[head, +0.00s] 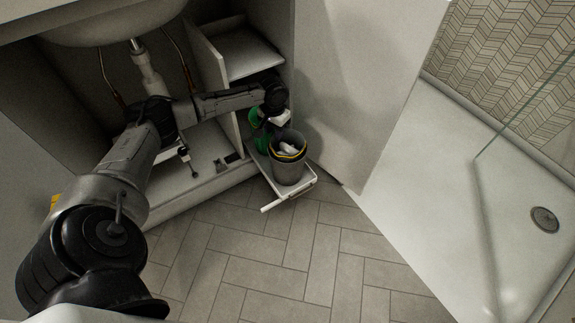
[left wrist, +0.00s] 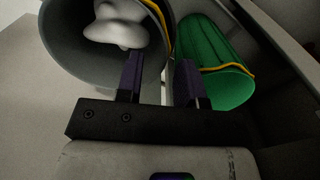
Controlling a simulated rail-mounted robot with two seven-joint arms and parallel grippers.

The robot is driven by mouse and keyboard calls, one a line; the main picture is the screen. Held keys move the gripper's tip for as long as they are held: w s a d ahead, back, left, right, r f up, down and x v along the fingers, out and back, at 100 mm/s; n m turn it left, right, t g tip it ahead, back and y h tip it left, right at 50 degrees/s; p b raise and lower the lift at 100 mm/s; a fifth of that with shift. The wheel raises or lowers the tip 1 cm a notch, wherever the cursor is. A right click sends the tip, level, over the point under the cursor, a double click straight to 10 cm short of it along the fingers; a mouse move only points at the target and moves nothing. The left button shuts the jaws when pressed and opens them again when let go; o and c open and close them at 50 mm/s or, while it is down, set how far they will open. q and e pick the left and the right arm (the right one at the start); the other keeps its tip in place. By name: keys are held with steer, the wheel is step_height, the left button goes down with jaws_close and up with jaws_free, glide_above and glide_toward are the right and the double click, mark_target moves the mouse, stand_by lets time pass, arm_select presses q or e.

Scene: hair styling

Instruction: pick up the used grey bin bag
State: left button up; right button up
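The used grey bin bag (head: 290,147) lines a dark grey bin (head: 288,173), with a yellow band around its top and crumpled white waste inside. The bin stands upright on the pull-out tray. In the left wrist view the grey bag (left wrist: 75,55) fills the upper left, with white waste (left wrist: 118,28) in it. My left gripper (head: 277,121) is at the bin's far rim. Its fingers (left wrist: 160,82) are apart, one over the bag's side and the other beside the green bag; the rim runs between them. I cannot tell if they touch it. My right gripper is not in view.
A green bag with a yellow band (left wrist: 218,65) is just behind the grey bin. The white pull-out tray (head: 267,207) extends from the open sink cabinet. The cabinet's white door (head: 355,90) stands to the right.

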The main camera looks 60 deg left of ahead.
arm_select(q)
step_height(320, 180, down, 3)
steer(key=shift+f+b, duration=0.1)
steer(key=shift+b, duration=0.6)
steer(key=shift+c, duration=0.4)
jaws_close()
